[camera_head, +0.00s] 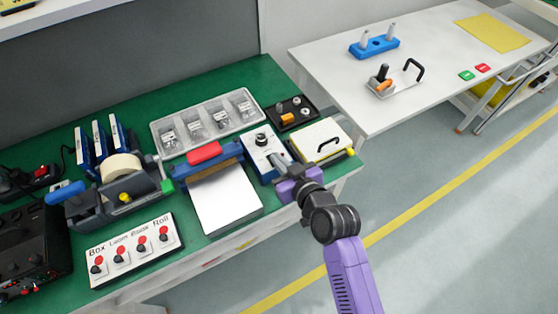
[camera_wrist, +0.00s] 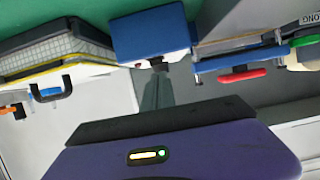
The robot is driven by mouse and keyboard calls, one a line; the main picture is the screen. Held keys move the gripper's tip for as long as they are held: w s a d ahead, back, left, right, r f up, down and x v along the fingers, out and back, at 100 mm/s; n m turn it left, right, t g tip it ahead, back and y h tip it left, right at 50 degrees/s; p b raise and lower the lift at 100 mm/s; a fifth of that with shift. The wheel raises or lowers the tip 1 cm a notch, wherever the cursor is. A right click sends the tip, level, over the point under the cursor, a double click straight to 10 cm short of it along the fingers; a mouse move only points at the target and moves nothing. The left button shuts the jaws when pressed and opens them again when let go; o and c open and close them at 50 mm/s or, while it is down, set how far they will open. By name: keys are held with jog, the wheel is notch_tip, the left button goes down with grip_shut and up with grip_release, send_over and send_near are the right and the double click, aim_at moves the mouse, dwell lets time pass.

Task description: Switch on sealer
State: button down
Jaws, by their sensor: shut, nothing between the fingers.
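The sealer (camera_head: 212,165) is a blue bar device with a red handle (camera_head: 204,152) on the green bench; its red handle also shows in the wrist view (camera_wrist: 242,76). Just right of it stands a blue box with a white top (camera_head: 253,158) carrying a black knob (camera_head: 261,139). In the wrist view the box (camera_wrist: 150,35) shows its blue side, with the dark knob (camera_wrist: 157,63) at its edge. My gripper (camera_head: 275,157) is shut and empty, its tips close to the knob. I cannot tell whether they touch. The tips also show in the wrist view (camera_wrist: 156,78).
A white case with a black handle (camera_head: 322,142) lies close right of my gripper. A grey divided tray (camera_head: 181,127) and a tape dispenser (camera_head: 120,190) are to the left. A white platform (camera_head: 226,200) lies before the sealer. A white table (camera_head: 340,80) stands apart.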

jog(key=shift+f, duration=0.35)
jog(key=shift+s+f, duration=0.1)
jog(key=shift+d+f+b, duration=0.1)
jog(key=shift+f+b, duration=0.2)
jog(key=shift+b, duration=0.2)
jog(key=shift+r, duration=0.2)
jog(key=shift+r+p, duration=0.65)
jog(key=shift+r, duration=0.05)
